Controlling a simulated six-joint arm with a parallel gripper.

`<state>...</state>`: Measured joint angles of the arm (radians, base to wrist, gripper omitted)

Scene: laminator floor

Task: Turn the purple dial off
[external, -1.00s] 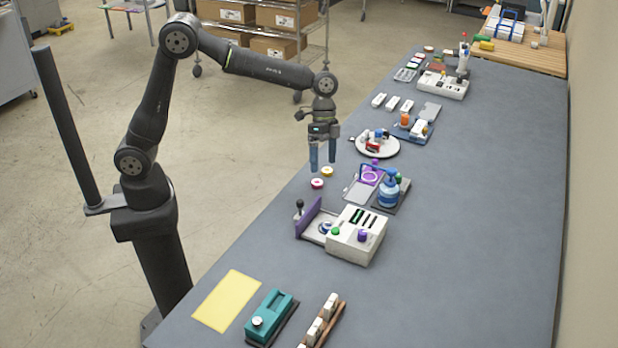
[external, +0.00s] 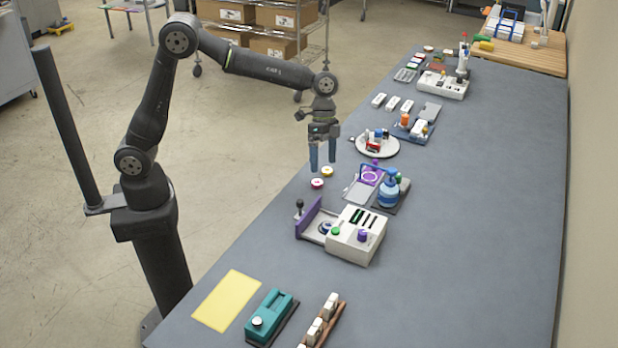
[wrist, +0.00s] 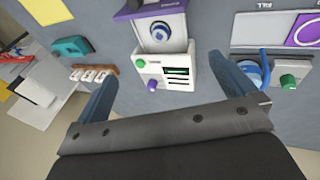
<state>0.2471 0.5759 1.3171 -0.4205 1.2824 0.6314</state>
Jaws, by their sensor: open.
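The purple dial (external: 362,236) sits on the white control box (external: 347,250) of a machine on the grey table. It also shows in the wrist view as a small purple knob (wrist: 152,86) at the box's lower edge. A green knob (external: 335,231) sits to its left on the same box. My gripper (external: 322,166) hangs in the air with blue fingers pointing down, above and behind the machine near the table's left edge. It is open and empty, well apart from the dial. The dial's pointer setting is too small to tell.
A purple upright panel (external: 309,217) and a black-knobbed lever (external: 299,207) stand left of the box. A teal device (external: 268,316) and a yellow sheet (external: 227,300) lie in front. The table's right side is clear.

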